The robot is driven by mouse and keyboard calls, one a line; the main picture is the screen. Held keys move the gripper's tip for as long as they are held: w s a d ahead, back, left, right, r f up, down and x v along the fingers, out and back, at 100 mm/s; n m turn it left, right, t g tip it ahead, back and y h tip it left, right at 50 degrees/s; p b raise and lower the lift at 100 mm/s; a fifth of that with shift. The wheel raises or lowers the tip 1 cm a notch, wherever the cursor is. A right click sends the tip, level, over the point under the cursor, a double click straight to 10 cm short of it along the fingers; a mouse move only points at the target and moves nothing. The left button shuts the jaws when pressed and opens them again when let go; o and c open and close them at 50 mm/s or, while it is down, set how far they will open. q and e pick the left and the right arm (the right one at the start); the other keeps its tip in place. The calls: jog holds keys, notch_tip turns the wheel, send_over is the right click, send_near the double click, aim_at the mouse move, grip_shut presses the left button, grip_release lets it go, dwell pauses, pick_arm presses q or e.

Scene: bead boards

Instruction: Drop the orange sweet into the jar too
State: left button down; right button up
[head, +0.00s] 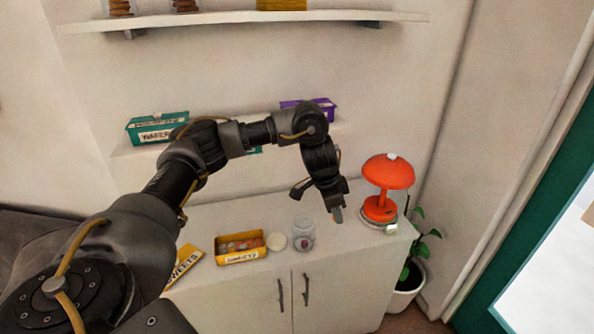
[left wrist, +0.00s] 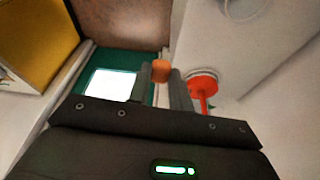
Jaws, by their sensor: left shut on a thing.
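My left gripper (head: 338,213) is above the cabinet top, a little to the right of the glass jar (head: 303,236). In the left wrist view its two fingers (left wrist: 168,90) are shut on an orange sweet (left wrist: 160,70), which sticks out at the fingertips. The clear jar stands upright and open on the cabinet, with a dark reddish sweet (head: 304,243) inside at the bottom. A yellow sweets box (head: 240,258) with several sweets in it stands left of the jar. My right gripper does not show.
A round pale lid (head: 276,242) lies between box and jar. A yellow box lid (head: 184,266) marked SWEETS lies at the left. An orange lamp (head: 388,172) stands right of my gripper, with a potted plant (head: 405,285) beyond the cabinet. Boxes sit on a shelf (head: 125,148) behind.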

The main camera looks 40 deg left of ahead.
pick_arm(q)
jog(key=w+a+n+p, duration=0.15)
jog(key=a+p, duration=0.35)
jog(key=a, duration=1)
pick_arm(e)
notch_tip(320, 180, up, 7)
pick_arm(q)
jog(key=shift+n+y, duration=0.3)
jog(key=shift+n, duration=0.15)
notch_tip(320, 180, down, 5)
jog(key=b, duration=0.6)
jog(key=shift+s+d+f+b, duration=0.15)
jog(key=shift+b, duration=0.2)
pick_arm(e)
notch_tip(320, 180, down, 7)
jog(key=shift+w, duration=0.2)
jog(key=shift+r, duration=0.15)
pick_arm(q)
jog(key=c, duration=1.2)
grip_release()
jog(key=p+v, duration=0.2)
jog(key=v, duration=0.9)
jog(key=shift+s+f, duration=0.1)
jog(key=shift+s, duration=0.05)
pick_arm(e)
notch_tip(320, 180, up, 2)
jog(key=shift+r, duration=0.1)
